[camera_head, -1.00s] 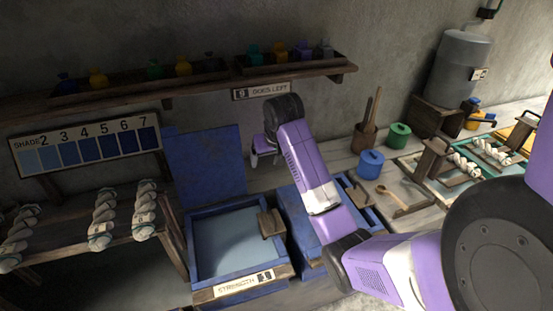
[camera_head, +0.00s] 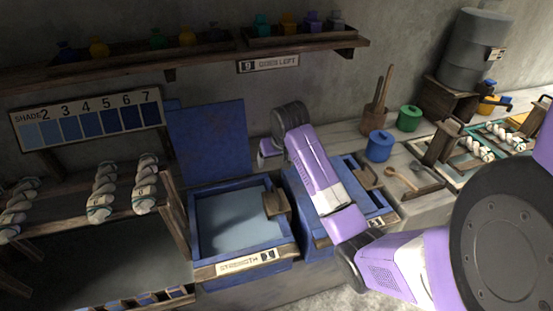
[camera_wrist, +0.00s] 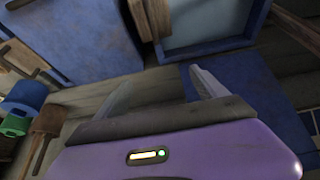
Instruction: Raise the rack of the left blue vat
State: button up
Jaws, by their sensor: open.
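The left blue vat (camera_head: 203,253) stands open, with pale blue-grey liquid inside and its blue lid (camera_head: 208,140) upright behind it. A wooden piece (camera_head: 276,203), perhaps the rack's grip, sits at its right rim; it also shows in the wrist view (camera_wrist: 150,18). The rest of the rack cannot be made out. My gripper (camera_wrist: 163,88) is open and empty, its two fingers apart over the bench behind the vats. The vat's rim lies beyond the fingertips in the wrist view. In the head view my arm hides the fingers.
A second blue vat (camera_head: 302,210) stands close on the right, partly behind my arm. Blue (camera_head: 380,146) and green (camera_head: 409,118) pots and a tool holder (camera_head: 373,120) stand further right. A shelf (camera_head: 200,56) runs above. A rack with white skeins (camera_head: 102,192) is at left.

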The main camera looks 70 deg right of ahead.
notch_tip(320, 180, down, 16)
jog(key=b, duration=0.8)
jog(key=shift+r+b, duration=0.2)
jog(key=shift+b, duration=0.2)
jog(key=shift+f, duration=0.2)
jog(key=shift+f, duration=0.35)
jog(key=shift+c, duration=0.4)
grip_shut()
notch_tip(320, 180, up, 13)
jog(key=p, duration=1.4)
notch_tip(320, 180, up, 6)
jog(key=f, duration=0.1)
send_over(277, 193)
jog(key=shift+w+d+r+p, duration=0.2)
jog(key=shift+w+r+p, duration=0.1)
jog(key=shift+p, duration=0.1)
